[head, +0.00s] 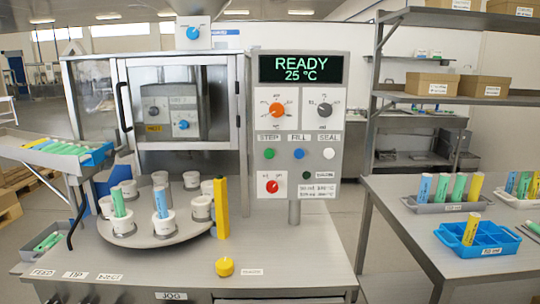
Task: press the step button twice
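The control panel (299,190) stands upright behind the right part of the steel bench. Its display (299,69) reads "READY 25 °C". The green step button (269,154) sits under the label STEP, at the left of a row. Beside it are a blue button (299,153) under FILL and a white button (329,154) under SEAL. Nothing covers the step button. Neither of my grippers shows in the head view.
A round turntable (158,238) with white cups, two holding tubes, stands left of the panel. A yellow post (221,209) and yellow knob (224,267) are on the bench. A right table holds a blue tray (478,239) and tube racks. Space before the panel is clear.

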